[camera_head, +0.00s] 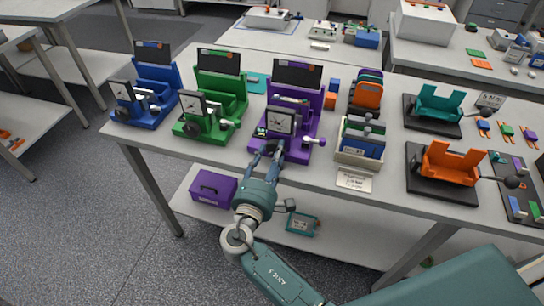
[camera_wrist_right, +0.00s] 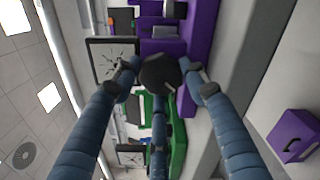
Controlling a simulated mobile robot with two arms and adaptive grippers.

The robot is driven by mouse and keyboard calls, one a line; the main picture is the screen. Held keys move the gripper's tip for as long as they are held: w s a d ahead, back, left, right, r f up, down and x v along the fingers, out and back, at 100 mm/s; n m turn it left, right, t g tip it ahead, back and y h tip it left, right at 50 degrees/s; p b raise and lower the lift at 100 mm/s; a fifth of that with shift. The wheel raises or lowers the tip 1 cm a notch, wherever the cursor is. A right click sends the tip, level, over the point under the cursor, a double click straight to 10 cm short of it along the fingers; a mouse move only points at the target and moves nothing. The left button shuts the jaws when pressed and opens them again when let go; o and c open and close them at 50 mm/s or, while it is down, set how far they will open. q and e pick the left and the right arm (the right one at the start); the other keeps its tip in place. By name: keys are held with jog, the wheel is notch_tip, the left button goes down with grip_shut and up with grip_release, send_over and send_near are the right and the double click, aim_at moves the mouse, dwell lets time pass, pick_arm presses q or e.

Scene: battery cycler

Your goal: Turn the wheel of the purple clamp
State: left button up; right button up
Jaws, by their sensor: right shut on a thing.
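The purple clamp (camera_head: 303,98) stands on the table between the green clamp and a rack of cards, with a dial gauge (camera_head: 281,121) at its front. My right gripper (camera_head: 269,150) reaches up to the clamp's front from below. In the right wrist view its fingers (camera_wrist_right: 160,80) are shut around the clamp's dark round wheel (camera_wrist_right: 159,73). The purple body (camera_wrist_right: 203,30) and the gauge face (camera_wrist_right: 113,62) show beside it there. In the head view the fingers mostly hide the wheel. My left gripper is in neither view.
The green clamp (camera_head: 222,98) and blue clamp (camera_head: 160,85) stand to the left. The card rack (camera_head: 346,154) is close on the right, with orange (camera_head: 449,162) and teal (camera_head: 441,101) fixtures beyond. A purple box (camera_head: 213,188) sits on the lower shelf.

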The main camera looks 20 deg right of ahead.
jog(key=o, duration=0.8)
jog(key=shift+d+r, duration=0.25)
jog(key=shift+d, duration=0.05)
jog(key=o, duration=0.3)
jog(key=shift+d+f, duration=0.1)
jog(key=shift+d, duration=0.05)
jog(key=shift+s, duration=0.1)
jog(key=shift+s+a, duration=0.1)
jog(key=shift+a, duration=0.15)
jog(key=v, duration=1.1)
jog(key=shift+s+a, duration=0.1)
jog(key=shift+s, duration=0.15)
